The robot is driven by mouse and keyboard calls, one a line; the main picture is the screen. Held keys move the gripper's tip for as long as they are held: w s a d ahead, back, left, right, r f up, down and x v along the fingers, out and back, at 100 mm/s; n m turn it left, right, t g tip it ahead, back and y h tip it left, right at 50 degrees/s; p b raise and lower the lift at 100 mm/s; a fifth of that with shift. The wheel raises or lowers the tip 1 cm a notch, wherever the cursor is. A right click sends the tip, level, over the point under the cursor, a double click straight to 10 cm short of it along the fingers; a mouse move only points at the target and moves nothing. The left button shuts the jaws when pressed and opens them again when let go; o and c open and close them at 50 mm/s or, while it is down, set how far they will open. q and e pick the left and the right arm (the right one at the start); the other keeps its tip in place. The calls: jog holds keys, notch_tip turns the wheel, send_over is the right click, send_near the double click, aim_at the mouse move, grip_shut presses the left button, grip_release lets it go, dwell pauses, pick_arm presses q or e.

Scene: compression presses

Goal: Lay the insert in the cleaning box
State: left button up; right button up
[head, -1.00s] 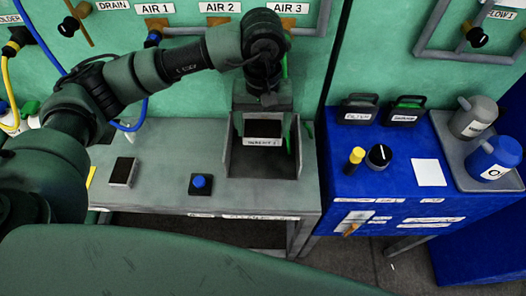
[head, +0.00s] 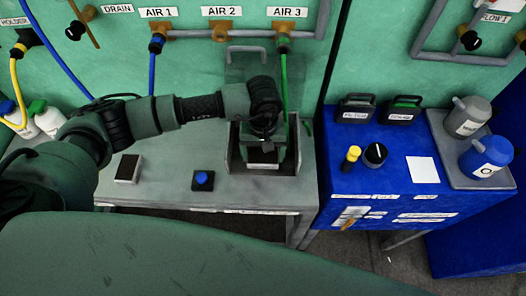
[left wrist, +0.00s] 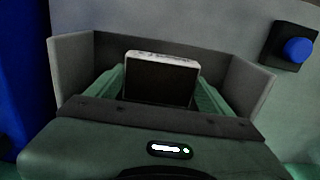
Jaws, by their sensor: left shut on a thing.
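The cleaning box (head: 236,160) is a grey open-topped box at the back right of the grey bench. It fills much of the left wrist view, where its side wall (left wrist: 75,70) shows. The insert (head: 263,158) is a dark block with a pale labelled edge. My left gripper (head: 264,147) points down inside the box and is shut on the insert. In the left wrist view, the insert (left wrist: 160,82) sits between the two green fingers. Whether the insert touches the box floor is hidden. My right gripper is not in view.
A similar dark block (head: 128,168) lies on the bench at the left. A blue push button (head: 203,179) stands left of the box. A blue cabinet (head: 350,190) with several containers is to the right. Green and blue hoses hang behind.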

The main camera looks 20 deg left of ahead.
aim_at(263, 156)
pick_arm(q)
jog(key=shift+f, duration=0.1)
jog(key=o, duration=1.8)
jog(key=shift+c, duration=0.2)
jog(key=shift+r, duration=0.25)
notch_tip(263, 156, up, 12)
jog(key=b, duration=0.3)
jog(key=shift+b, duration=0.3)
jog(key=shift+f, duration=0.15)
